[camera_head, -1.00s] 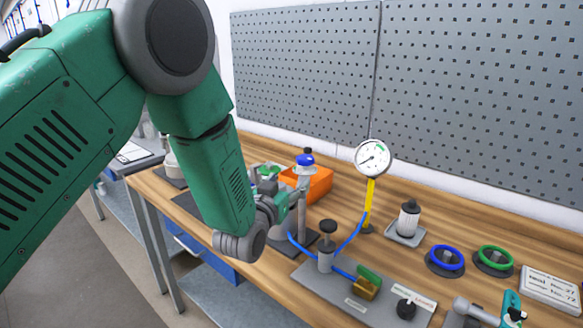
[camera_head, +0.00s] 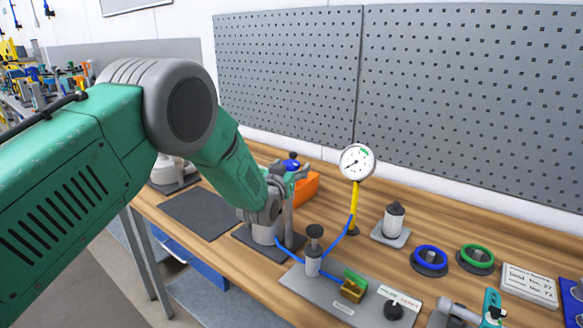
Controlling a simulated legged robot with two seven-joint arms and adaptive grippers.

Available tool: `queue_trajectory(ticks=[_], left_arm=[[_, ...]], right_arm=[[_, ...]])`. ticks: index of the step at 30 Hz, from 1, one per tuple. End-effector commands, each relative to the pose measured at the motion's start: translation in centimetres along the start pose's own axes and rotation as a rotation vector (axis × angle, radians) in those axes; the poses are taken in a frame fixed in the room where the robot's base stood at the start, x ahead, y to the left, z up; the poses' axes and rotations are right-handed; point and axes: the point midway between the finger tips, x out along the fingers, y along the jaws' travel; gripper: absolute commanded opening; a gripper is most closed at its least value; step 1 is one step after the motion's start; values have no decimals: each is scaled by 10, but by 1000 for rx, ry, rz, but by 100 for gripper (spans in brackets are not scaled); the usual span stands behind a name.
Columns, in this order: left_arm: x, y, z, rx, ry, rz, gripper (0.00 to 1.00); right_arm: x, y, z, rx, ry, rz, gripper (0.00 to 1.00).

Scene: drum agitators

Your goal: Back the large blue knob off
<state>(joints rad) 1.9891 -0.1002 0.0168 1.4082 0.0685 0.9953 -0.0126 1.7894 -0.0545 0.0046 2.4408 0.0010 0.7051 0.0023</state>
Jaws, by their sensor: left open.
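A blue knob (camera_head: 291,164) sits at the top of a grey upright post (camera_head: 288,217) on the bench, at the middle of the view. A small dark tip shows just above it. My left gripper (camera_head: 290,178) is open at the knob, just under its blue top. The fingers are small and partly overlap the post, so I cannot tell whether they touch it. My left forearm reaches in from the left, and its wrist hides part of a grey drum-like base (camera_head: 264,234). My right gripper is not in view.
A gauge (camera_head: 357,162) on a yellow stem, a pump-like unit (camera_head: 313,258) and blue hoses are to the right. Blue (camera_head: 430,259) and green (camera_head: 475,257) ring handwheels lie farther right. A dark mat (camera_head: 196,214) is clear.

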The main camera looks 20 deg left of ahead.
Motion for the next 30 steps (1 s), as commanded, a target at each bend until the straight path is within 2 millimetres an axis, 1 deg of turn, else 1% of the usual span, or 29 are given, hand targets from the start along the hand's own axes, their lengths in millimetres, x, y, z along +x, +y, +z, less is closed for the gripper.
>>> queue_trajectory(ticks=[4,5,6,8,9,14,20,30], left_arm=[[0,0,0,0,0,0,63],[0,0,0,0,0,0,53],[0,0,0,0,0,0,39],[0,0,0,0,0,0,18],[0,0,0,0,0,0,12],[0,0,0,0,0,-3,11],[0,1,2,-1,0,-47,11],[0,3,3,-2,0,-264,11]], right_arm=[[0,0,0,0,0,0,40],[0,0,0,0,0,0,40],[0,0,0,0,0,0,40],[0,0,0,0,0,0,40],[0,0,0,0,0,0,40],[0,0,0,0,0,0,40],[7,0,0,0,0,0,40],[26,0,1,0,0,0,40]])
